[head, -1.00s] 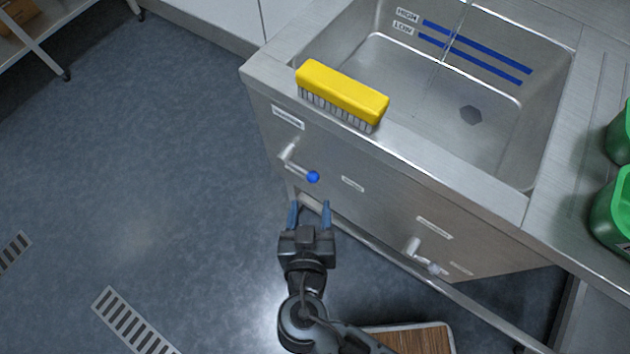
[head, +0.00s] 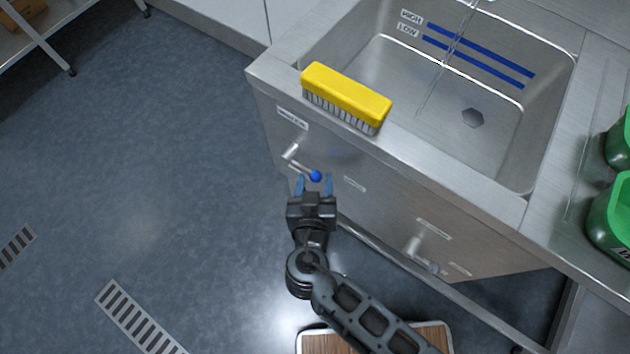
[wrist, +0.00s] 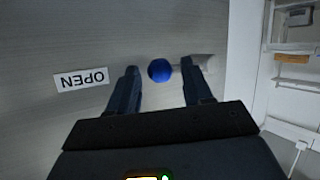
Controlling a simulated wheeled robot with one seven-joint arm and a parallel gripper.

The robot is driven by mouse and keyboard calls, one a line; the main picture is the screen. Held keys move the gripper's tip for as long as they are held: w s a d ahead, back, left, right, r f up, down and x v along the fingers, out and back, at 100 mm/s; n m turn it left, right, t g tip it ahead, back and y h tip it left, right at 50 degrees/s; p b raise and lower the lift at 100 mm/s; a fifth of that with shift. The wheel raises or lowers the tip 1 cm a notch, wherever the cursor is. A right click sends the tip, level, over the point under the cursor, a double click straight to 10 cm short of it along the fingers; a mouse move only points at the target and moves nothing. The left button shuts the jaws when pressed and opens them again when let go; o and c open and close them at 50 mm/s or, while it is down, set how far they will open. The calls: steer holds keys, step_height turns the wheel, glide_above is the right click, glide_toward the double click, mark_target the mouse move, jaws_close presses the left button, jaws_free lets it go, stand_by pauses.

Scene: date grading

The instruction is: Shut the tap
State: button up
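The tap lever (head: 299,166) is a metal handle with a blue knob (head: 316,176) on the front panel of the steel sink (head: 262,75). It points right in the head view, towards a small label (head: 355,184). In the wrist view the blue knob (wrist: 160,71) shows between my finger tips, with an upside-down OPEN label (wrist: 81,79) to its left. My gripper (head: 314,180) is open, its fingers on either side of the knob; I cannot tell whether they touch it. A thin clear stream (head: 443,66) runs down into the basin.
A yellow brush (head: 346,93) lies on the sink's front rim. A second lever (head: 420,257) sits lower right on the panel. Green containers (head: 610,215) stand at the right.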

steer(key=shift+d, duration=0.1)
jaws_close()
steer(key=shift+f+b, duration=0.2)
steer(key=shift+b, duration=0.25)
